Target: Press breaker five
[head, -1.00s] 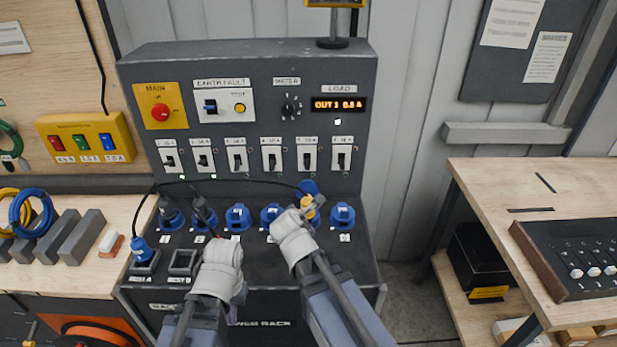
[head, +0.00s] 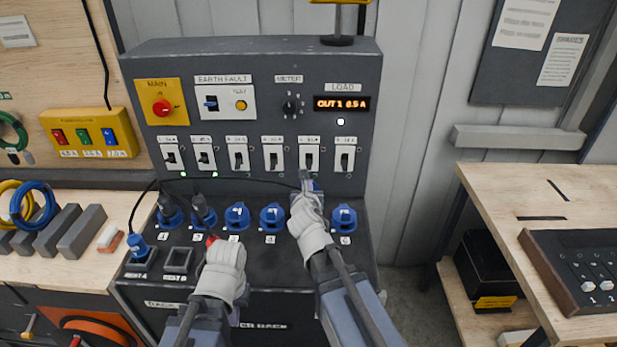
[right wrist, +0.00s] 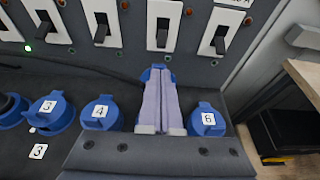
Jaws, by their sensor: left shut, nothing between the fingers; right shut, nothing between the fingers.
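Breaker five (head: 309,152) is a white switch plate with a dark lever, fifth from the left in the breaker row on the grey power rack (head: 225,60). It also shows in the right wrist view (right wrist: 164,12), straight beyond my fingertips. My right gripper (head: 306,180) is shut and empty, just below breaker five and over the fifth socket, which it largely hides. In the right wrist view its fingers (right wrist: 157,78) lie together, their tips apart from the lever. My left gripper (head: 212,240) is shut and empty, low in front of the second and third sockets.
Breaker four (head: 273,153) and breaker six (head: 345,154) flank breaker five closely. Blue socket six (head: 344,217) is right of my right gripper. A black cable (head: 250,180) crosses below the breakers. A wooden bench (head: 510,195) stands to the right.

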